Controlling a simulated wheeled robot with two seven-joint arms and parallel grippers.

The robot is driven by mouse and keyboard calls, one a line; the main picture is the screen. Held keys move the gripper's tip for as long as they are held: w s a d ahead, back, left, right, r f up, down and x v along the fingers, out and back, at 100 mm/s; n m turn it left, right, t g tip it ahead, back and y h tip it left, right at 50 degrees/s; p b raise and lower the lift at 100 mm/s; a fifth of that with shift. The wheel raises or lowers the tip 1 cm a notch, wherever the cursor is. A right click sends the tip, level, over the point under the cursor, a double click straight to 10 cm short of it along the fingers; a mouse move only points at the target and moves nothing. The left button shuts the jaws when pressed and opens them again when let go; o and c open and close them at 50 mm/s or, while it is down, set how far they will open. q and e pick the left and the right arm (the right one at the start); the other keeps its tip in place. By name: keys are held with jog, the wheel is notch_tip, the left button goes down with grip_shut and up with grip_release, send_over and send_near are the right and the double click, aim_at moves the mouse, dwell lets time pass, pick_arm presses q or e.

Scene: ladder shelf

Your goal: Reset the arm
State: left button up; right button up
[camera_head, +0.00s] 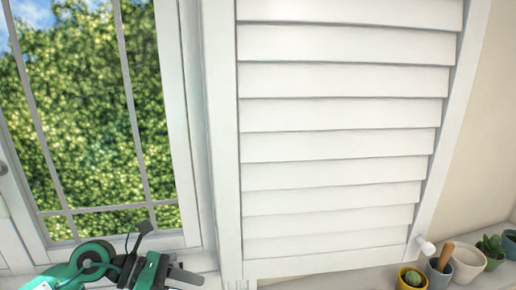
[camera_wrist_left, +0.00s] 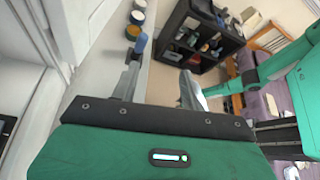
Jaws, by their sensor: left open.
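My left gripper (camera_head: 188,274) is at the bottom left of the head view, in front of the window sill and left of the white louvred shutter (camera_head: 335,150). In the left wrist view the two fingers of the left gripper (camera_wrist_left: 163,68) stand apart, with nothing between them. The gripper is open and empty. A green arm link of mine crosses the right side of the wrist view. My right gripper cannot be made out in either view.
A window (camera_head: 90,120) with greenery outside is at the left. A white knob (camera_head: 426,247) sticks out by the shutter's lower right corner. Several pots, including a yellow one (camera_head: 411,279), stand on the ledge at lower right. The wrist view shows a dark shelf (camera_wrist_left: 200,35) with items.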

pick_arm(q)
jog(key=d+r+n+t+h, duration=0.4)
jog(key=d+r+n+h, duration=0.1)
jog(key=r+n+h, duration=0.1)
jog(key=w+a+r+n+t+y, duration=0.2)
jog(key=a+n+t, duration=0.2)
jog(key=n+t, duration=0.75)
jog(key=s+a+f+n+g+y, duration=0.1)
jog(key=a+f+n+y, duration=0.5)
jog(key=f+n+y, duration=0.5)
jog(key=s+a+f+n+g+y, duration=0.15)
jog(key=a+f+n+y, duration=0.55)
jog(key=n, duration=0.7)
jog(key=s+d+f+n+g+h, duration=0.1)
jog(key=s+f+n+g, duration=0.3)
jog(key=s+f, duration=0.5)
jog(key=s+d+f+n+g, duration=0.1)
jog(key=s+d+f+g, duration=0.1)
jog(key=s+f+g, duration=0.7)
notch_tip(320, 180, down, 29)
jog(key=s+t, duration=0.1)
jog(key=s, duration=0.2)
jog(key=s+a+f, duration=0.2)
jog(key=s+f, duration=0.7)
jog(key=f, duration=0.1)
jog(key=s+a+f+g+b, duration=0.1)
jog(key=s+f, duration=0.8)
jog(key=shift+s+a+f, duration=0.3)
jog(key=shift+a+f, duration=0.05)
jog(key=shift+f, duration=0.05)
